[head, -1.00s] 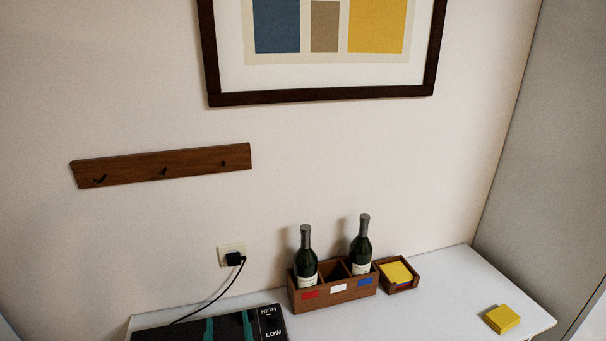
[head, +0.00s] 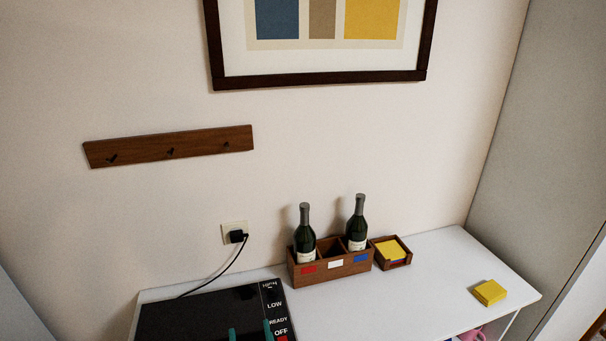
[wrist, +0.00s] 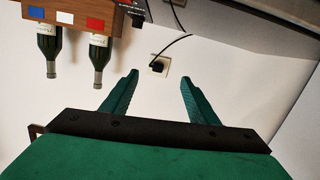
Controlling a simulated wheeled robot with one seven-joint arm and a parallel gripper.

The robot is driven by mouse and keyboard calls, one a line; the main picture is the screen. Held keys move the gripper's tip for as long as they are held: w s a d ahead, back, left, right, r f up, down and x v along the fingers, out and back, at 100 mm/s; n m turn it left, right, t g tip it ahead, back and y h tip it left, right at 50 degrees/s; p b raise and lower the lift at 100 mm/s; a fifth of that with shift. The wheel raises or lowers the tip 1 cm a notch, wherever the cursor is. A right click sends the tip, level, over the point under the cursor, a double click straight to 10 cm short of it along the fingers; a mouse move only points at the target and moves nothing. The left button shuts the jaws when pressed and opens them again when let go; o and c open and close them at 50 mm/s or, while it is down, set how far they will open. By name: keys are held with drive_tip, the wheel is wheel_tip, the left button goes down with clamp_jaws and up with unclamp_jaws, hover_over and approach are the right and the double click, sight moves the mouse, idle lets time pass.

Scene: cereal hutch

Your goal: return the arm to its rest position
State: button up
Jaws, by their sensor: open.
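My gripper shows at the bottom of the head view (head: 250,333) as two teal fingertips in front of a black appliance with a labelled strip. In the wrist view its two green fingers (wrist: 159,77) stand wide apart with nothing between them. That view is upside down, and the gap faces the wall near the socket. The gripper is open and empty. The rest of my arm is out of the head view.
The black appliance (head: 195,312) lies on the white top (head: 400,297). A wooden box (head: 333,269) holds two bottles in its outer compartments. Beside it is a tray (head: 404,262) of yellow notes. A yellow block (head: 490,292) sits right. A plugged socket (head: 233,235) is behind.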

drive_tip(key=s+d+f+h, duration=0.1)
drive_tip(key=s+d+f, duration=0.3)
drive_tip(key=s, duration=0.4)
drive_tip(key=s+d+f+m, duration=0.1)
drive_tip(key=s+d+f, duration=0.3)
drive_tip(key=s, duration=0.3)
drive_tip(key=s+d+f+h, duration=0.1)
drive_tip(key=s+d+f, duration=0.25)
drive_tip(key=s, duration=0.45)
drive_tip(key=s+r+m+h, duration=0.1)
drive_tip(key=s+m+h, duration=0.1)
drive_tip(key=s, duration=0.8)
drive_tip(key=shift+d+r+m+g, duration=0.2)
drive_tip(key=shift+m+g, duration=0.1)
drive_tip(key=shift+m, duration=0.2)
